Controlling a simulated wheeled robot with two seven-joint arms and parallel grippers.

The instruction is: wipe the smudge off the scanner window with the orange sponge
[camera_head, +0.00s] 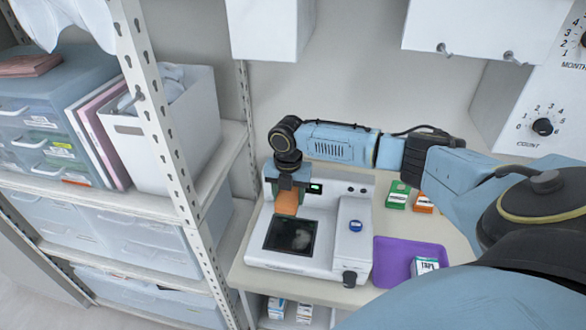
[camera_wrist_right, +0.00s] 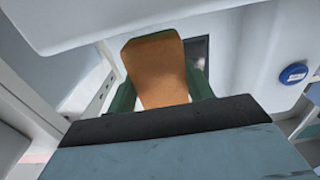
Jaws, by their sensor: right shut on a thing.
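The orange sponge (camera_head: 287,203) is held by my right gripper (camera_head: 287,190), whose fingers are shut on it; it also fills the middle of the right wrist view (camera_wrist_right: 157,72). The white scanner (camera_head: 325,272) stands on the table. Its dark window (camera_head: 290,236) shows a pale grey smudge (camera_head: 301,240) toward its right side. The sponge is over the back left part of the scanner, behind the window; whether it touches the scanner, I cannot tell. In the right wrist view part of the dark window (camera_wrist_right: 200,52) shows behind the sponge. My left gripper is not in view.
A blue round cap (camera_head: 355,226) sits on the scanner's right part. A purple tray (camera_head: 395,262) with a small box (camera_head: 424,266) lies to the right. Green (camera_head: 398,195) and orange (camera_head: 422,203) boxes stand behind it. A metal shelf post (camera_head: 165,120) stands close on the left.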

